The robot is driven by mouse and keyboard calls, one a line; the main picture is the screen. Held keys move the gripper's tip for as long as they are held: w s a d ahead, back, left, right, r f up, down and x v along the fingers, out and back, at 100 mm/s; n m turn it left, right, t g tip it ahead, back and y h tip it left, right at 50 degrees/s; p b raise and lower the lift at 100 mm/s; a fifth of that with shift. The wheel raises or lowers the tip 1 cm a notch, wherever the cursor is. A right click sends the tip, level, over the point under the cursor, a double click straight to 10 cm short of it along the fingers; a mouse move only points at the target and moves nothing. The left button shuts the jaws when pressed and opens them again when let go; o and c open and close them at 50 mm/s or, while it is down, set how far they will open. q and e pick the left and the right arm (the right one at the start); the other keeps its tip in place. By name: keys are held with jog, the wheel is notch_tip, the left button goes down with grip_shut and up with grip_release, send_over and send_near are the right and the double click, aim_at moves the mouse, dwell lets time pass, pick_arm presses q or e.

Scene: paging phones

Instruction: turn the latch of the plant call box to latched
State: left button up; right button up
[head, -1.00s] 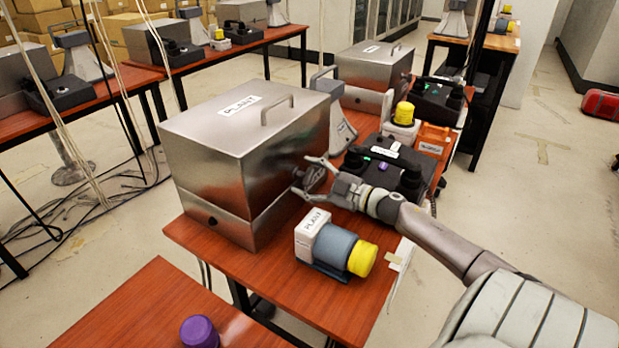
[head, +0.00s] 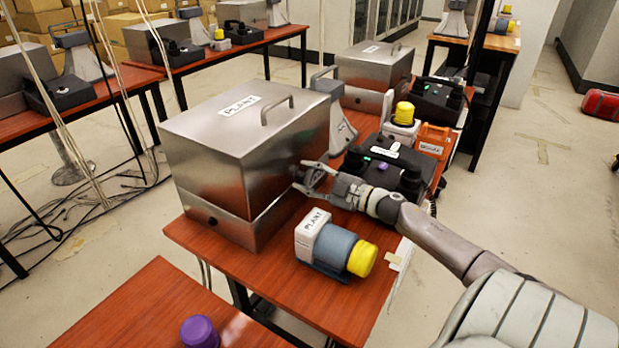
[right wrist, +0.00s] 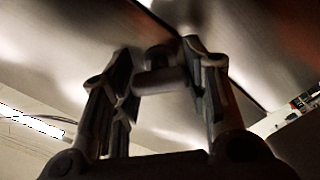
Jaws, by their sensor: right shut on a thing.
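The plant call box (head: 210,157) is a large brushed-metal box with a PLANT label and a lid handle, standing on the red-brown table. Its latch is on the right-hand side of the box, mostly hidden by my fingers in the head view. In the right wrist view the latch (right wrist: 160,78) is a dark knob between the two fingers, close to the seam in the metal. My right gripper (head: 303,178) is at that side of the box, shut on the latch; it also shows in the right wrist view (right wrist: 163,70). My left gripper is not in view.
A grey-blue unit with a yellow cap and PLANT label (head: 335,245) stands just in front of my right gripper. A black device (head: 385,175) and an orange box (head: 436,140) stand behind my forearm. A purple knob (head: 200,331) is on the near table.

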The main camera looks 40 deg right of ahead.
jog(key=n, duration=0.4)
jog(key=shift+f+n+b, duration=0.1)
jog(key=shift+n+b, duration=0.45)
jog(key=shift+n, duration=1.45)
jog(key=o, duration=1)
jog(key=shift+o, duration=0.2)
jog(key=v, duration=1.2)
